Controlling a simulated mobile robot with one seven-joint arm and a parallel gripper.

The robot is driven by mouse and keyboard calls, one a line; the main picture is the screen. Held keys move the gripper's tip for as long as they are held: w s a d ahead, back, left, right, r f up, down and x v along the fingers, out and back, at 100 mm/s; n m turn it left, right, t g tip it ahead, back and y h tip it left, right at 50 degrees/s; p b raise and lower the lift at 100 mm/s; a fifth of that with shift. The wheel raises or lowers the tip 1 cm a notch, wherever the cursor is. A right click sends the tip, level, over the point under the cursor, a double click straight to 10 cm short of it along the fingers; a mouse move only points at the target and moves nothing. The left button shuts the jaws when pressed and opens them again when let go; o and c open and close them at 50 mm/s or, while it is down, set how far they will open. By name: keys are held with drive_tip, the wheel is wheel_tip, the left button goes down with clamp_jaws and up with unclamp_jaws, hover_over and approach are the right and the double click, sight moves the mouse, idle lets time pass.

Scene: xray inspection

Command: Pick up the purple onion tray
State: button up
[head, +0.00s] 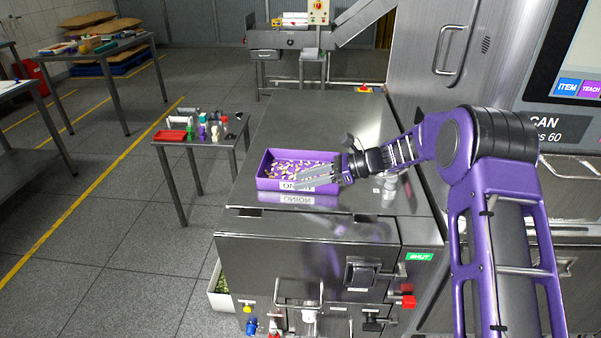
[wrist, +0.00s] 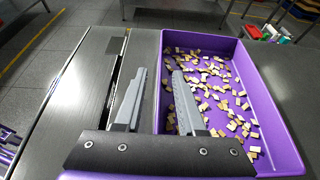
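The purple onion tray (head: 265,182) sits on the steel worktop, with a white ONION label on its front wall. It holds many small pale and brown pieces (wrist: 222,95). In the wrist view the tray (wrist: 284,135) fills the right half. My gripper (head: 303,180) is at the tray's front wall. Its two grey fingers (wrist: 159,72) are apart, one outside the tray and one over its inside, with the tray's near wall running between them. A gap shows between the fingers and the wall. Part of the wall is hidden behind my right finger and the gripper body.
The steel worktop (head: 330,120) is clear behind the tray. A machine with a screen stands at the right. A small side table (head: 222,134) with a red tray (head: 171,135) and bottles stands at the left. The worktop's front edge (head: 310,234) is close to the tray.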

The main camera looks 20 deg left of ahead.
clamp_jaws()
idle(1.2)
